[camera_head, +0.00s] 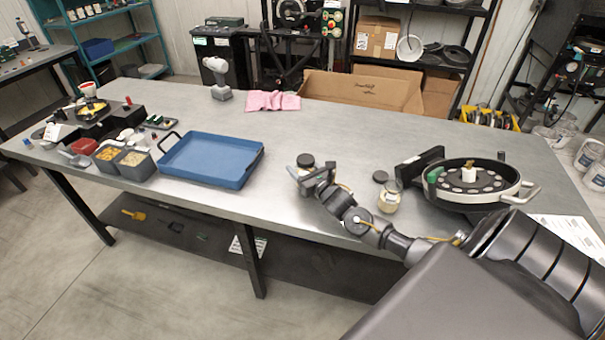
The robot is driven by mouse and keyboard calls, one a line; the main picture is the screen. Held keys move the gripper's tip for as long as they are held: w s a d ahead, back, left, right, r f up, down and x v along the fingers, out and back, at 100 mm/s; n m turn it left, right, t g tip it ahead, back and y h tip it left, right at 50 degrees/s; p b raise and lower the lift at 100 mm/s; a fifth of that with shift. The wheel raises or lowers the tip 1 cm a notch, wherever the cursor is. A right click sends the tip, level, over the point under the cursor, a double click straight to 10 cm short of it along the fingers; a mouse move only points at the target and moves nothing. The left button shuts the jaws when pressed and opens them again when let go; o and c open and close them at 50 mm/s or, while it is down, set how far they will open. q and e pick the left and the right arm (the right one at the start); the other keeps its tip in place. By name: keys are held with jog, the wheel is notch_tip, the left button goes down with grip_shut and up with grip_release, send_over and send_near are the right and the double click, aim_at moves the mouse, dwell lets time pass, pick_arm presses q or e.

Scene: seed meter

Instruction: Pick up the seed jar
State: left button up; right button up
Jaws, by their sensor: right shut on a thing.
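A small clear jar with pale contents (388,201) stands upright on the metal table, right of my right gripper and apart from it. A loose black disc, like a lid (380,177), lies just behind it. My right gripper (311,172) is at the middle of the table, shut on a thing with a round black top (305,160). The gripper hides most of this thing's body, so I cannot tell whether it is a jar or whether it touches the table. My left gripper is not in view.
A round seed-meter housing (468,182) with a holed disc sits at the right. A blue tray (210,160) lies left of my gripper. Grey bins (133,164) stand farther left. A pink cloth (273,101) and grey tool (219,78) are at the back.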

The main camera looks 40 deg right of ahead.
aim_at(308, 161)
jog(key=s+r, duration=0.1)
jog(key=r, duration=0.1)
jog(key=s+a+r+b, duration=0.1)
jog(key=s+r, duration=0.3)
jog(key=r, duration=0.1)
jog(key=shift+s+a, duration=0.1)
jog(key=shift+a, duration=0.3)
jog(key=s+a+r+b, duration=0.2)
jog(key=s+r, duration=0.2)
jog(key=s, duration=0.4)
jog(key=shift+a+b, duration=0.4)
jog(key=s+a+f+n+g+y, duration=0.1)
jog(key=a+f+n+y, duration=0.1)
jog(key=a+y, duration=0.3)
jog(key=s+a+f+n+g+y, duration=0.1)
jog(key=a+n+y, duration=0.3)
jog(key=a, duration=1)
jog(key=shift+s+f+n+y, duration=0.35)
jog(key=shift+s+y, duration=0.15)
jog(key=shift+s, duration=0.25)
